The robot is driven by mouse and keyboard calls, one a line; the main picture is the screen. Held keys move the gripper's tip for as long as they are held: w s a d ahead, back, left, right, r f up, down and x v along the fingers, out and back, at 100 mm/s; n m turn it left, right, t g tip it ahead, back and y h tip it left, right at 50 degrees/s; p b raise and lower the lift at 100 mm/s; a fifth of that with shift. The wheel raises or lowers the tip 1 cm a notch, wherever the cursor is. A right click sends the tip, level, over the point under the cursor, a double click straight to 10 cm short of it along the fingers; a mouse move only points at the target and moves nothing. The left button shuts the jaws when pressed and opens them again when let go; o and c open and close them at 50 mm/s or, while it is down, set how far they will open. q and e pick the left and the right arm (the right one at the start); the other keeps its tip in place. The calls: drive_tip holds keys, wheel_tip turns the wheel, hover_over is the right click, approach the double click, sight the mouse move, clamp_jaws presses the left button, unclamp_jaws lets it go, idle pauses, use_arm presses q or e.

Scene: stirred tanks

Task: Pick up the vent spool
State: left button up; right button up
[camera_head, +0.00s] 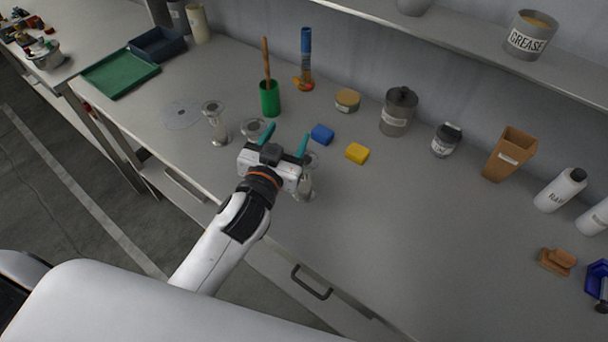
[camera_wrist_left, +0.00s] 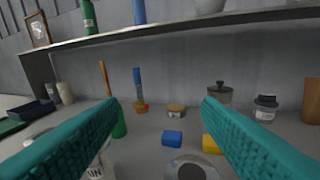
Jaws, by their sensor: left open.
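Three grey metal spools with round flanges stand on the bench: a left spool (camera_head: 216,124), a middle spool (camera_head: 252,130) just behind my gripper, and a right spool (camera_head: 306,188) partly hidden by it. I cannot tell from the head view which is the vent spool. In the left wrist view a round flange top (camera_wrist_left: 192,169) shows low between the fingers, and a partly hidden label (camera_wrist_left: 96,171) shows below the left finger, not clearly readable. My left gripper (camera_head: 286,140) has its teal fingers (camera_wrist_left: 162,128) wide apart and empty, above the bench among the spools. My right gripper is not in view.
Beyond the gripper are a blue block (camera_head: 322,134), a yellow block (camera_head: 357,153), a green cup (camera_head: 270,100) with a wooden handle, and a lidded grey jar (camera_head: 398,112). A clear disc (camera_head: 182,113) lies left.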

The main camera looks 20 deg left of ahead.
use_arm(q)
drive_tip(key=w+d+r+m+t+h, duration=0.2)
drive_tip(key=d+r+m+t+h, duration=0.1)
drive_tip(key=d+r+m+h, duration=0.75)
drive_tip(key=s+d+r+m+g+h, duration=0.3)
drive_tip(key=d+r+m+g+h, duration=0.1)
drive_tip(key=d+m+g+h, duration=0.5)
drive_tip(key=m+g+y, duration=0.1)
drive_tip(key=g+y, duration=1)
drive_tip(key=y, duration=0.9)
hover_over(305, 178)
drive_tip(key=w, duration=0.2)
drive_tip(key=shift+h, duration=0.25)
drive_tip(key=f, duration=1.4)
drive_tip(key=shift+s+a+f+p, duration=0.2)
drive_tip(key=shift+f+p, duration=0.1)
drive_tip(key=shift+f, duration=0.1)
drive_tip(key=shift+a+f, duration=0.2)
drive_tip(key=shift+f, duration=0.05)
wheel_tip(305, 178, down, 11)
drive_tip(key=p, duration=0.4)
drive_tip(key=shift+f, duration=0.2)
drive_tip(key=shift+d, duration=0.1)
drive_tip(key=c, duration=0.8)
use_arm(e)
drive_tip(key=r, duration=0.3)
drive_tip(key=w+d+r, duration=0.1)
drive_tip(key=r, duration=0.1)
